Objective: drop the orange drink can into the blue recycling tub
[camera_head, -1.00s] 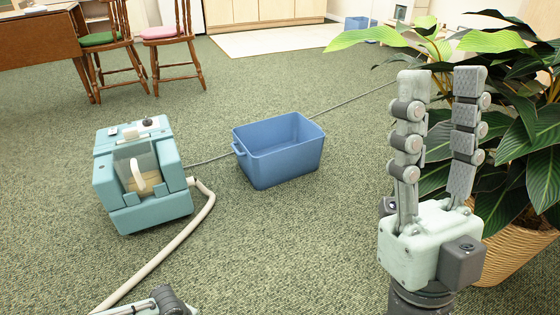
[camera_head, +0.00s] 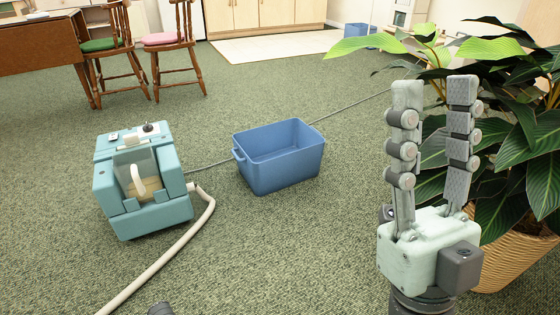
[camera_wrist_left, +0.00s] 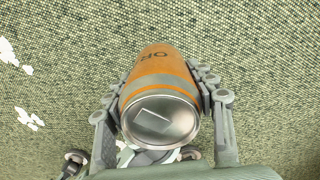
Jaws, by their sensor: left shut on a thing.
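The orange drink can (camera_wrist_left: 160,72) shows in the left wrist view, its silver end toward the camera. My left gripper (camera_wrist_left: 163,82) is shut on it, with a finger along each side. Green carpet lies behind the can. In the head view the can is out of sight, and only a dark bit of my left arm shows at the bottom edge. The blue recycling tub (camera_head: 290,178) stands upright on the carpet in mid-view; the inside that shows is empty. My right gripper (camera_head: 434,88) points up at the right, its two fingers apart with nothing between them.
A teal machine (camera_head: 150,215) with a pale hose (camera_head: 165,255) stands left of the tub. A grey cord (camera_head: 350,108) runs behind the tub. A potted plant (camera_head: 510,250) stands at the right. Chairs (camera_head: 185,62) and a table (camera_head: 40,48) are at the back left. Carpet before the tub is clear.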

